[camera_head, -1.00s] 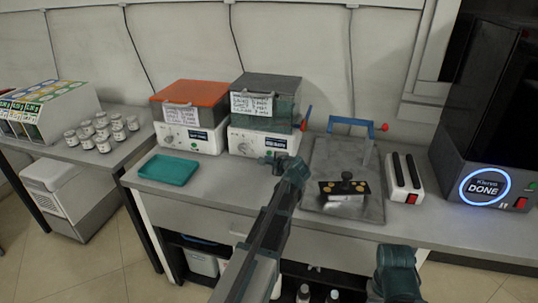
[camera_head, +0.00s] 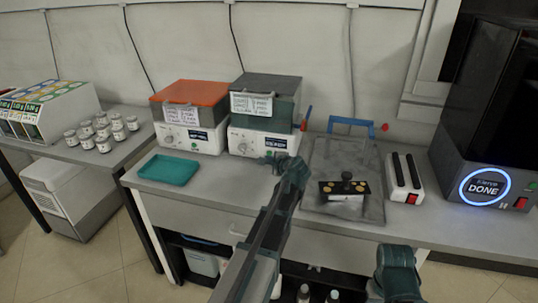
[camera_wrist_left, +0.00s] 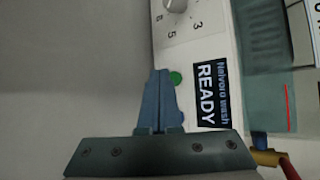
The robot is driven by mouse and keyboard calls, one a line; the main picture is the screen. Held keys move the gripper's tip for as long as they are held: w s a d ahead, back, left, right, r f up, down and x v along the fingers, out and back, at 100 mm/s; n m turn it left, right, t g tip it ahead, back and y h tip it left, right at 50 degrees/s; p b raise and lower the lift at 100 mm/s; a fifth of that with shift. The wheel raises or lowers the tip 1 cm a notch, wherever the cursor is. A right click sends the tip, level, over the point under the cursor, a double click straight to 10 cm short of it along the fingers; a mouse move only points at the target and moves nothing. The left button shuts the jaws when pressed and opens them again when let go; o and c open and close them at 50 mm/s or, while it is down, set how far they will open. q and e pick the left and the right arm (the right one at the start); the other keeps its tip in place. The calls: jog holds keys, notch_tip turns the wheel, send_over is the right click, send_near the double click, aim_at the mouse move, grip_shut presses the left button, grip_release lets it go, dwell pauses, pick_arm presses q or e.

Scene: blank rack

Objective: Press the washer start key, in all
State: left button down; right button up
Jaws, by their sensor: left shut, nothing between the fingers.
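The washer (camera_head: 245,140) is the white-fronted machine with a dark grey lid, at the back of the bench. In the left wrist view its display (camera_wrist_left: 210,95) reads "Nelvoro wash READY". A round green key (camera_wrist_left: 176,78) sits beside the display, below a numbered dial. My left gripper (camera_head: 268,159) is in front of the washer's lower front. In the left wrist view its fingers (camera_wrist_left: 159,75) are shut and empty, with the tips just beside the green key. Whether they touch the panel cannot be told. My right gripper's fingers do not show.
An orange-lidded machine (camera_head: 189,120) stands left of the washer, with a teal tray (camera_head: 168,170) in front. Right are a grey plate (camera_head: 318,196) with a black-knobbed device, a white two-slot block (camera_head: 403,180) and a dark machine reading "DONE" (camera_head: 484,188).

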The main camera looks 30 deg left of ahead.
pick_arm(q)
jog(key=shift+w, duration=0.1)
jog(key=shift+w+a, duration=0.1)
jog(key=shift+w, duration=0.25)
jog(key=shift+w+a, duration=0.1)
jog(key=shift+w, duration=0.3)
dwell(1.1)
jog(key=shift+s, duration=0.15)
jog(key=shift+s+d, duration=0.2)
jog(key=shift+s, duration=0.5)
jog(key=shift+s+d, duration=0.2)
jog(key=shift+s, duration=0.6)
jog(key=shift+s+d, duration=0.2)
jog(key=shift+s, duration=0.65)
jog(key=shift+s+d, duration=0.2)
jog(key=shift+s, duration=0.6)
